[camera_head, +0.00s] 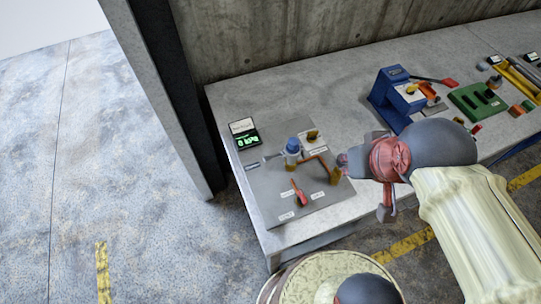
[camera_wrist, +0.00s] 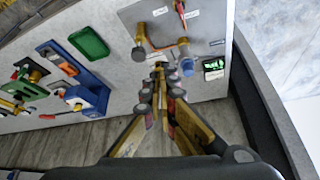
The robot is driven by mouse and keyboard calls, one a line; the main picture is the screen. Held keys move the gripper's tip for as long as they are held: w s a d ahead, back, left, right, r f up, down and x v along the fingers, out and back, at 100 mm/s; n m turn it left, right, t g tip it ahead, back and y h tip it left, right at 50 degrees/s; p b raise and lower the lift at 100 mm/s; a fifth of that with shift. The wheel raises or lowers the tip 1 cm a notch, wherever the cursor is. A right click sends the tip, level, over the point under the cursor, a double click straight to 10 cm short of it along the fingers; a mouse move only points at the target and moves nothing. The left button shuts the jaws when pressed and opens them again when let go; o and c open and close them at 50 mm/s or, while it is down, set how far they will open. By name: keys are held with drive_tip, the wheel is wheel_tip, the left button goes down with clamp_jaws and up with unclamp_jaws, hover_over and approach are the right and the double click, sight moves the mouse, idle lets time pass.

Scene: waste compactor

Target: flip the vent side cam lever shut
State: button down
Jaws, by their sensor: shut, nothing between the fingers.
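A grey panel (camera_head: 270,203) on the bench carries a blue-capped fitting (camera_head: 292,147). A thin silver arm (camera_head: 272,156) sticks out to its left, and an orange bar (camera_head: 316,157) runs right towards a brass-coloured fitting (camera_head: 335,175). A red-handled lever (camera_head: 299,194) lies in front of these. The small labels are unreadable, so I cannot tell which part is the vent side cam lever. My gripper (camera_head: 345,164) is shut and empty by the panel's right side. In the wrist view its fingertips (camera_wrist: 159,70) are close to the fittings and partly hide them; contact is unclear.
A display box with green digits (camera_head: 244,133) stands at the panel's back left. A blue device with a red-tipped handle (camera_head: 394,97) and a green block (camera_head: 477,101) stand farther right. A dark post (camera_head: 168,90) rises beside the bench's left end.

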drive_tip(key=n+g+p, duration=0.4)
drive_tip(key=g+p, duration=0.2)
drive_tip(key=p, duration=0.2)
hover_over(265, 160)
wheel_tip(265, 160, down, 6)
drive_tip(key=shift+r, duration=0.15)
drive_tip(key=shift+d, duration=0.1)
wheel_tip(265, 160, down, 14)
drive_tip(key=shift+b, duration=0.85)
